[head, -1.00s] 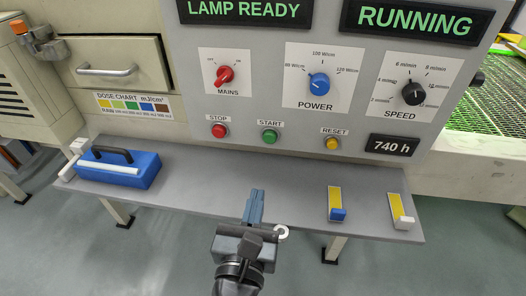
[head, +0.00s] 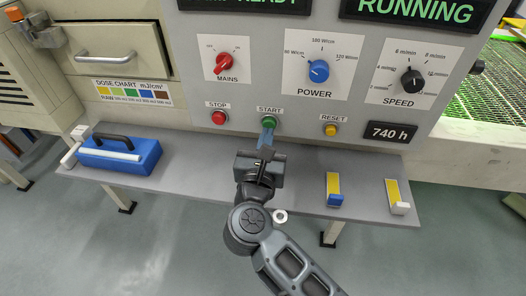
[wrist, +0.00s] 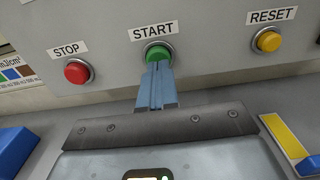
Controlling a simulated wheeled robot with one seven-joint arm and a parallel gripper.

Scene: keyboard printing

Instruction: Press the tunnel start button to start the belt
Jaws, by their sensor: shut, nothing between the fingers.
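The green START button (head: 269,121) sits on the grey control panel under its START label, and it also shows in the wrist view (wrist: 158,52). My gripper (head: 267,128) is shut and empty, its blue fingers pointing up at the button. In the wrist view its fingertips (wrist: 157,66) overlap the lower edge of the button. I cannot tell whether they touch it or how deep the button sits. The RUNNING display (head: 415,10) is lit green at the top right.
The red STOP button (head: 218,118) is to the left and the yellow RESET button (head: 330,130) to the right. A grey shelf (head: 200,180) below holds a blue handled box (head: 118,157) and two yellow pieces, one with a blue end (head: 334,187), one with a white end (head: 397,195).

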